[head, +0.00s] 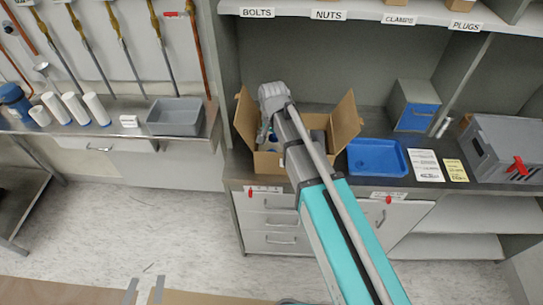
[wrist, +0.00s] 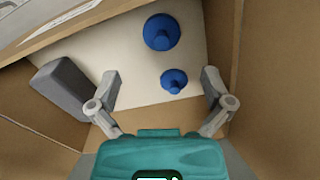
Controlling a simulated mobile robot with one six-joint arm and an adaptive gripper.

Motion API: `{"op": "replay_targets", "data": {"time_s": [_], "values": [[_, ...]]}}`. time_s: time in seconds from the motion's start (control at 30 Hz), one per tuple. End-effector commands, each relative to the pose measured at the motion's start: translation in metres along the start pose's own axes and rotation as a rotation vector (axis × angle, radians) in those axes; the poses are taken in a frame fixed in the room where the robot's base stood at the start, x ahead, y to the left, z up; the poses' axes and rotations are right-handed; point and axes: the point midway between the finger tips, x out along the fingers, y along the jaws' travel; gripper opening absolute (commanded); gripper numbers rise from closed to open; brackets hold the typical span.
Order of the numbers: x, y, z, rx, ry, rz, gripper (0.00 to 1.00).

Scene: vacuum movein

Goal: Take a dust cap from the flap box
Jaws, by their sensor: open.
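The flap box (head: 268,163) is an open cardboard box on the counter, with its side flaps spread. In the wrist view I look down into the box, onto its pale floor (wrist: 137,50). Two blue dust caps lie on that floor: a larger one (wrist: 162,32) farther off and a smaller one (wrist: 174,80) nearer. My gripper (wrist: 158,85) is open and empty, its fingers apart on either side of the picture's middle. The smaller cap shows between the fingers, closer to the right one. In the head view my arm hides much of the box's inside.
A dark grey block (wrist: 62,88) stands in the box left of my gripper. The box walls are close on both sides. A blue tray (head: 377,157) sits right of the box, and a grey bin (head: 175,117) stands on the left bench.

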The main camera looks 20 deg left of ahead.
Motion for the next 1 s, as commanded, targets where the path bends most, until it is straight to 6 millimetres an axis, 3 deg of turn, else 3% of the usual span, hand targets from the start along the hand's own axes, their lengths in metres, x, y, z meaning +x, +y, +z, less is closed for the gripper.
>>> {"op": "replay_targets", "data": {"time_s": [0.47,1.0], "values": [[0.003,-0.001,0.001,-0.001,0.0,0.0,1.0],[0.041,-0.003,0.006,-0.002,0.0,0.0,1.0]]}}
